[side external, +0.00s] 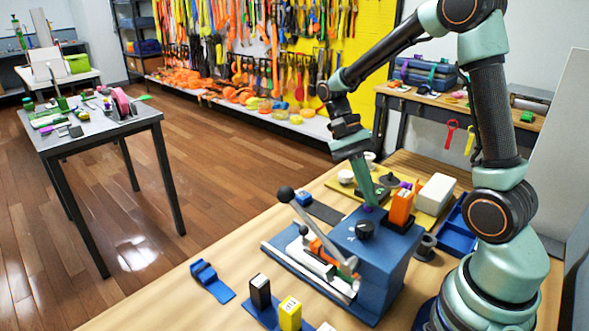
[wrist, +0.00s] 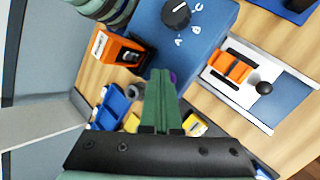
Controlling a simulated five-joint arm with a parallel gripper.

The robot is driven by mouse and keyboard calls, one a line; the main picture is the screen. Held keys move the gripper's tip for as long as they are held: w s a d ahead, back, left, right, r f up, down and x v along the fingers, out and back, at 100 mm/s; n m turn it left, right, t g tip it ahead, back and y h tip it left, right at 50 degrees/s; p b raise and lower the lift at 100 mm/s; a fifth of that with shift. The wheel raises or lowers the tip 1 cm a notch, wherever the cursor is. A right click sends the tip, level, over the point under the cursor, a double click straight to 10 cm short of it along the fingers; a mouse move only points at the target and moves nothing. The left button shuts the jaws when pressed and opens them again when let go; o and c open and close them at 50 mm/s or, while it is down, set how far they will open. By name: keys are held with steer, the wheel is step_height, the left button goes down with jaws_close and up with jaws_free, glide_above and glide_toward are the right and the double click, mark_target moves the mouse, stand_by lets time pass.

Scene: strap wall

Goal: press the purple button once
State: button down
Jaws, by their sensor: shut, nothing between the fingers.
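The purple button (side external: 367,209) sits on top of the blue box (side external: 385,262), behind the black dial. In the wrist view only a sliver of the purple button (wrist: 173,77) shows beside my fingertips; the rest is hidden behind them. My gripper (side external: 370,203) points down with its green fingers shut and empty. Its tips are right at the button in the side view, and in the wrist view my gripper (wrist: 160,76) overlaps it. I cannot tell whether the tips touch the button or whether it is pushed in.
The black dial (side external: 364,229) and an orange switch block (side external: 401,207) stand close to the button on the box. A lever with a black ball (side external: 286,194) and an orange slider (side external: 318,246) are at the box's left. Small blocks (side external: 290,313) stand at the front.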

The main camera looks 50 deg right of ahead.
steer(key=shift+r, duration=0.9)
step_height(320, 180, up, 5)
steer(key=shift+r, duration=0.1)
stand_by(0.3)
stand_by(0.5)
steer(key=w+a+r+n+t+h, duration=0.2)
steer(key=a+n+t, duration=0.4)
steer(key=n+t, duration=0.6)
steer(key=shift+w+a+n+t, duration=0.25)
steer(key=shift+a+n+t, duration=0.15)
steer(key=shift+n, duration=0.3)
